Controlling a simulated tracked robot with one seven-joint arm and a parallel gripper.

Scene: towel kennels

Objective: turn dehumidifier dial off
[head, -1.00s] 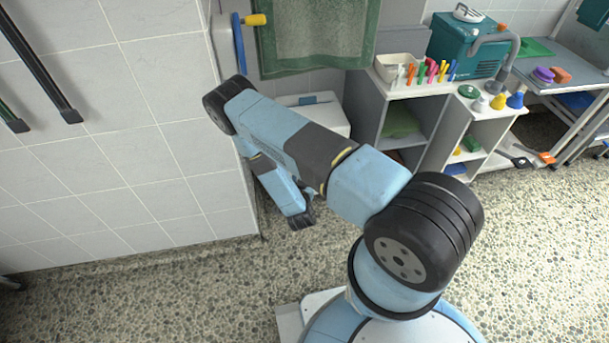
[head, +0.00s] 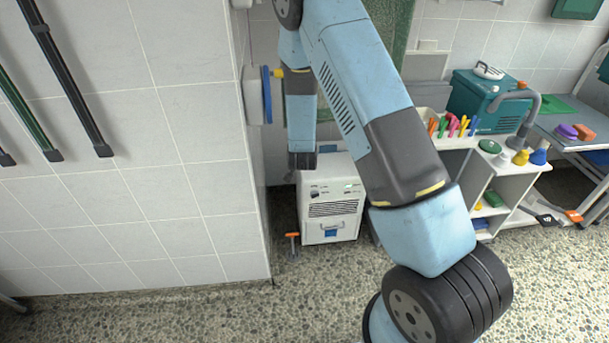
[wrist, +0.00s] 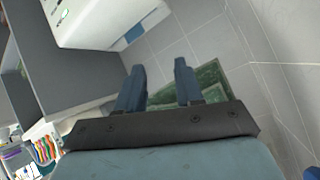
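The white dehumidifier (head: 331,220) stands on the floor beside the wall corner in the head view. Its upper front panel has small dark controls (head: 316,192) and a small green light; the dial's setting is too small to read. A white box with a dark blue patch, which looks like the dehumidifier (wrist: 95,25), is cut off at the top of the wrist view. My gripper (wrist: 159,66) is open and empty in the wrist view, its two blue fingers apart and clear of the box. In the head view, my arm hangs down just above and behind the dehumidifier's top left; the fingers cannot be made out there.
White shelves (head: 508,190) with pens and bells stand right, near a teal machine (head: 478,100). A green towel (head: 402,25) hangs behind my arm. An orange-topped item (head: 293,236) stands left of the dehumidifier.

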